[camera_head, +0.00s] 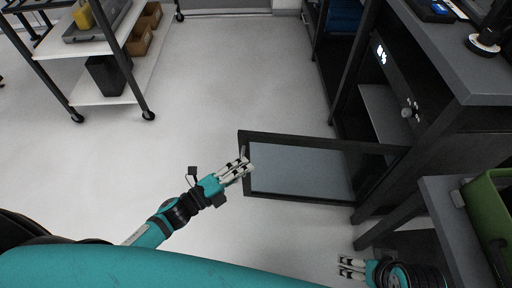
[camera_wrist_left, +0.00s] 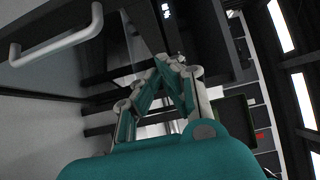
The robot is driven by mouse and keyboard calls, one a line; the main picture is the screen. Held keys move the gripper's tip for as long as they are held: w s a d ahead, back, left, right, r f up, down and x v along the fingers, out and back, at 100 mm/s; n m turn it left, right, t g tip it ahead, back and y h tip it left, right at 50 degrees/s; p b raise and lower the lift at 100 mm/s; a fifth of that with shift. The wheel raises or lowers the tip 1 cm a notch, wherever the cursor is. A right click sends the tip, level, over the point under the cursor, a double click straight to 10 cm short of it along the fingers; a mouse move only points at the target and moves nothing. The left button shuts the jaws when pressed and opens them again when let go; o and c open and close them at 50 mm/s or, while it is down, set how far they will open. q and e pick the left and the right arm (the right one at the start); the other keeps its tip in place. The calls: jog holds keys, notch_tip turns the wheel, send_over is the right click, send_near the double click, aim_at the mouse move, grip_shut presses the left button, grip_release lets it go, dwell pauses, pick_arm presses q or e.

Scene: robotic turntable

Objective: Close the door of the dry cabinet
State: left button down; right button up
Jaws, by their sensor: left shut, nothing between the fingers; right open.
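The dry cabinet (camera_head: 440,118) is dark and stands at the right in the head view. Its glass-panelled door (camera_head: 300,170) stands open, swung out to the left over the floor. My left gripper (camera_head: 246,165) is shut and empty at the free edge of the door, by its handle; I cannot tell if it touches. In the left wrist view, the white bar handle (camera_wrist_left: 60,45) is at the upper left, and the left gripper's fingertips (camera_wrist_left: 172,62) meet at the middle, clear of the handle. My right gripper (camera_head: 345,268) is open and empty at the bottom right.
A white shelf cart (camera_head: 115,85) with boxes stands at the upper left. A grey side table (camera_head: 450,215) with a green crate (camera_head: 490,215) is at the lower right, close to the cabinet and my right arm. The floor (camera_head: 215,85) left of the door is clear.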

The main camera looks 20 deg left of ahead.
aim_at(270, 139)
pick_arm(q)
jog(key=w, duration=0.2)
jog(key=w+d, duration=0.1)
jog(key=w, duration=0.2)
jog(key=w+d+b, duration=0.1)
jog(key=w, duration=0.1)
jog(key=shift+w, duration=0.3)
